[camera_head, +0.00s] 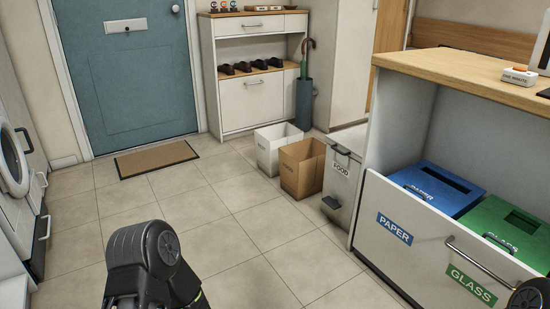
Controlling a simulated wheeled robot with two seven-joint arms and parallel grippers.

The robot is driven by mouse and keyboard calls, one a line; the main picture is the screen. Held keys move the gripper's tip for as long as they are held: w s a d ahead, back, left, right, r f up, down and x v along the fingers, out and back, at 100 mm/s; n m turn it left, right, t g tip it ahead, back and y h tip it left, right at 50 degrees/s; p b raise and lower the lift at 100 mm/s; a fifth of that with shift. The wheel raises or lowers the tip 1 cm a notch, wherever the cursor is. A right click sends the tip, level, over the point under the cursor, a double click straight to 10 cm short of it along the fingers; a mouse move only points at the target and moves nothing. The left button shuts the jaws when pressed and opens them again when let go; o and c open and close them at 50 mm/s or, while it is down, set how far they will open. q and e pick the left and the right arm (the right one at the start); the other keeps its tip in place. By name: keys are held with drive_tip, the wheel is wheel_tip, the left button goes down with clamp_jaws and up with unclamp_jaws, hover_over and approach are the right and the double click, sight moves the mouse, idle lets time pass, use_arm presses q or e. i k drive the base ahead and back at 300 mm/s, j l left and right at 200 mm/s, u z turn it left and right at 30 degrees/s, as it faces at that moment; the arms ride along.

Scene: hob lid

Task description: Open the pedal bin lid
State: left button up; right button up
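The pedal bin (343,185) is a light grey upright box with a FOOD label on its front. It stands on the floor against the left end of the wood-topped counter unit. Its lid (352,138) looks flat and shut, with a dark handle-like piece at its front edge. A dark pedal (331,203) sticks out low at the front left. Dark links of my arms show at the bottom left of centre and in the bottom right corner. Neither gripper's fingers are in view, and both are apart from the bin.
An open brown box (302,178) and a white box (268,160) stand left of the bin. A pulled-out drawer (410,215) with blue PAPER (425,180) and green GLASS (495,222) containers juts out on the right. The tiled floor (240,225) in front is clear.

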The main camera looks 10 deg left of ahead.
sight(352, 141)
drive_tip(key=i+j+z, duration=0.15)
drive_tip(key=i+j, duration=0.15)
drive_tip(key=j, duration=0.25)
drive_tip(key=i+j+z, duration=0.1)
drive_tip(key=i+j, duration=0.2)
drive_tip(key=j, duration=0.25)
drive_tip(key=i+j+z, duration=0.15)
drive_tip(key=i+j, duration=0.15)
drive_tip(key=j, duration=0.3)
drive_tip(key=i+j+z, duration=0.1)
drive_tip(key=j, duration=0.5)
drive_tip(key=i+j+z, duration=0.15)
drive_tip(key=i+j, duration=0.2)
drive_tip(key=j, duration=0.3)
drive_tip(key=i+j+z, duration=0.1)
drive_tip(key=j, duration=0.55)
drive_tip(key=i+j+z, duration=0.15)
drive_tip(key=j, duration=0.5)
drive_tip(key=i+j+z, duration=0.1)
drive_tip(key=j, duration=0.6)
drive_tip(key=i, duration=0.1)
